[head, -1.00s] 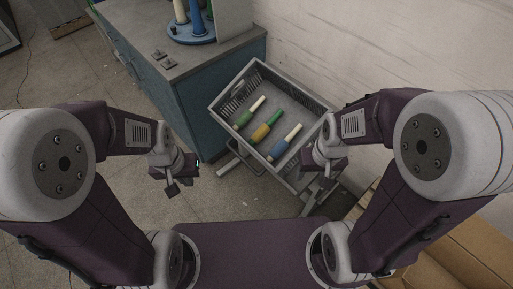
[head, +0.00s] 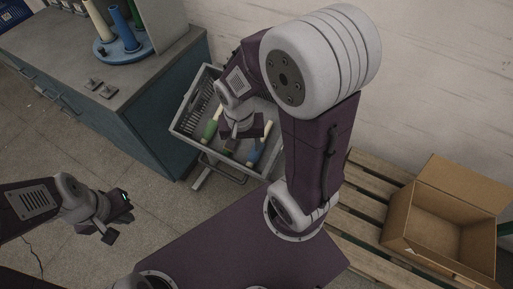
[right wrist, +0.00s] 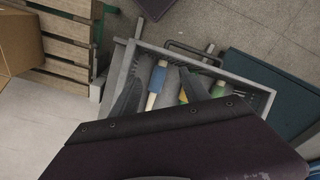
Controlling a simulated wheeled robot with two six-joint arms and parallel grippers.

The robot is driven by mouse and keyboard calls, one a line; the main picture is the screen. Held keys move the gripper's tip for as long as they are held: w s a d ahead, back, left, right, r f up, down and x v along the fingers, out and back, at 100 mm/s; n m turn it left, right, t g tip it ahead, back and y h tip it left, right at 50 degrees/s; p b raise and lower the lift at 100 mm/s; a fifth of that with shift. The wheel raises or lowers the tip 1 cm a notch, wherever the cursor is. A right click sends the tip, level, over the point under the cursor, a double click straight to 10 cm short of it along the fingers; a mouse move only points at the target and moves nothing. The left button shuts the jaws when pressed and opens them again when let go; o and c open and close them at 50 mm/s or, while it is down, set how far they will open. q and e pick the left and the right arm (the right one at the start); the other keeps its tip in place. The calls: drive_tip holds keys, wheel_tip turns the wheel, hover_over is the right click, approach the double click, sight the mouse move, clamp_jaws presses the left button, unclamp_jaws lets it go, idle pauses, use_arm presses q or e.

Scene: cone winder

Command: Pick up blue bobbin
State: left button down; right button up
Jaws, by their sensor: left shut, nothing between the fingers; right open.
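The blue bobbin (head: 253,157), a blue-wound tube with pale ends, lies in the grey crate (head: 181,127), partly hidden by my right gripper in the head view. In the right wrist view the blue bobbin (right wrist: 157,80) shows between the two dark fingers of my right gripper (right wrist: 161,95), which are open and hold nothing. My right gripper (head: 240,131) is over the crate; its exact height above the bobbin is hard to tell. My left gripper (head: 109,229) is shut and empty, low at the left over the floor, away from the crate.
A green bobbin (head: 210,128) lies in the crate beside a yellow one (right wrist: 183,96). A blue cabinet (head: 150,125) carries a round blue stand (head: 121,47) with upright cones. An open cardboard box (head: 440,225) sits on a wooden pallet (head: 365,205) at the right.

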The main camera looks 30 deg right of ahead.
drive_tip(key=w+d+f+m+g+h+b, duration=0.1)
drive_tip(key=w+d+f+m+h+b, duration=0.15)
drive_tip(key=w+f+m, duration=0.2)
drive_tip(key=w+d+f+m+g+h+b, duration=0.2)
drive_tip(key=w+d+f+m, duration=0.15)
drive_tip(key=w+f, duration=0.2)
drive_tip(key=shift+n, duration=0.3)
drive_tip(key=x, duration=0.5)
drive_tip(key=d+x, duration=0.1)
drive_tip(key=x, duration=0.2)
drive_tip(key=shift+w+d+b, duration=0.2)
drive_tip(key=shift+b, duration=0.15)
drive_tip(key=shift+r, duration=0.1)
clamp_jaws()
use_arm(q)
drive_tip(key=f, duration=0.3)
drive_tip(key=f+p, duration=0.1)
drive_tip(key=shift+w+f, duration=0.25)
drive_tip(key=shift+w, duration=0.05)
use_arm(e)
wheel_tip(320, 180, up, 10)
